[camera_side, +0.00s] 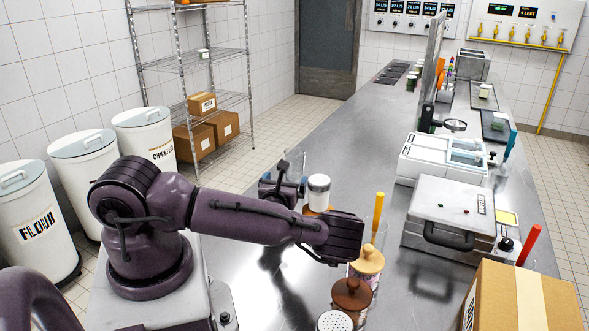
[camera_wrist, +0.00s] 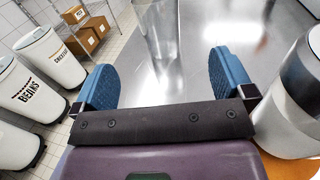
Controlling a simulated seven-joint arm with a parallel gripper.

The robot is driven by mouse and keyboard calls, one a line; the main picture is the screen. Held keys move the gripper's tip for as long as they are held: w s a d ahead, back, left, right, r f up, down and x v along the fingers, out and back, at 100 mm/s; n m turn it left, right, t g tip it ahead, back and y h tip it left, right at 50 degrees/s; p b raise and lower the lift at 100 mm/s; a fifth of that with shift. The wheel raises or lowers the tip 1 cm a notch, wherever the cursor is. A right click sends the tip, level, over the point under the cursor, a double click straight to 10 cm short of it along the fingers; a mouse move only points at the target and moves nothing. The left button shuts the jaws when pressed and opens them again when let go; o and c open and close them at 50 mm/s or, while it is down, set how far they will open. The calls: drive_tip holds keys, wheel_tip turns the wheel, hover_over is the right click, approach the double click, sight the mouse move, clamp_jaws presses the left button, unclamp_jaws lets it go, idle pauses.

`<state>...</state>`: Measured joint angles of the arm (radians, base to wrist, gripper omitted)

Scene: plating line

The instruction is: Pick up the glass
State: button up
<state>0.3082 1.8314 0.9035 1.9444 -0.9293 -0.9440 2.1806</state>
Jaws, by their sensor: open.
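The glass (camera_wrist: 157,30) is a clear, upright tumbler on the steel counter. In the wrist view it stands at the top, ahead of my fingertips and a little left of the middle of the gap between them. My gripper (camera_wrist: 166,78) is open, with its two blue fingers apart and nothing between them. In the side view my gripper (camera_side: 284,184) is low over the counter's left part. The glass (camera_side: 297,160) shows just behind it, partly hidden by the fingers.
A white and grey jar (camera_wrist: 292,105) on an orange base stands close right of my gripper; it also shows in the side view (camera_side: 318,190). Wooden-topped jars (camera_side: 367,262) stand nearer the camera. A press-like appliance (camera_side: 451,210) is at right. Bare counter (camera_side: 345,130) lies beyond.

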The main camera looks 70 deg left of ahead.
drive_tip(key=shift+w+a+f, duration=0.2)
drive_tip(key=shift+a+f, duration=0.1)
drive_tip(key=shift+a, duration=0.05)
approach(297, 154)
drive_tip(key=shift+w+a+f, duration=0.45)
drive_tip(key=shift+w+a, duration=0.05)
drive_tip(key=shift+a, duration=0.1)
drive_tip(key=x, duration=0.2)
drive_tip(key=r+x, duration=0.1)
drive_tip(key=x, duration=0.1)
drive_tip(key=shift+a, duration=0.3)
drive_tip(key=shift+w+a, duration=0.3)
drive_tip(key=shift+a, duration=0.15)
drive_tip(key=c, duration=1.1)
